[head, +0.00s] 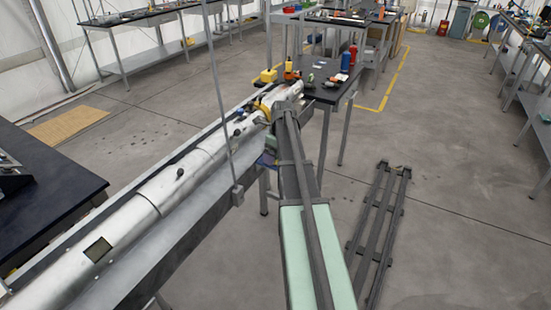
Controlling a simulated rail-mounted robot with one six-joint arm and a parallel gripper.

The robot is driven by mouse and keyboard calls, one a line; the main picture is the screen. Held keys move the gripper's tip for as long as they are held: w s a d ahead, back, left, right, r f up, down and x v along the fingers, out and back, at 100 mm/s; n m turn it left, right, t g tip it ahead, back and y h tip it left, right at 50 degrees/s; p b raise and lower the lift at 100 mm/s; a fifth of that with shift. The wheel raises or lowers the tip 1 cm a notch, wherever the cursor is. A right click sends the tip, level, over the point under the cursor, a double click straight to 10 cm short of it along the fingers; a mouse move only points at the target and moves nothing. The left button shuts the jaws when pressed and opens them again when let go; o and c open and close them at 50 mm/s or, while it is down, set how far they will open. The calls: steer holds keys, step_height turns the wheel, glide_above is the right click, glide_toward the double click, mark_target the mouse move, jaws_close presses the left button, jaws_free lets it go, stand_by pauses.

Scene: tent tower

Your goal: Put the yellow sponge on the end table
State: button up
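A small yellow block (268,76), likely the yellow sponge, shows at the near left corner of a dark-topped table (322,93) just past the far end of the long metal structure. It seems to rest on that table; whether this is the end table I cannot tell. A yellow, curved part shows just below it, too small to identify. I cannot make out the fingers of my gripper; the area around the structure's far end is small and cluttered.
The dark table also carries a blue can (345,61), a red bottle (353,54) and small orange and dark items. A long silver tube (160,195) runs up from the lower left. A dark frame (378,225) lies on the floor at right. Workbenches line both sides.

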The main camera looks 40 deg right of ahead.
steer(key=c, duration=0.6)
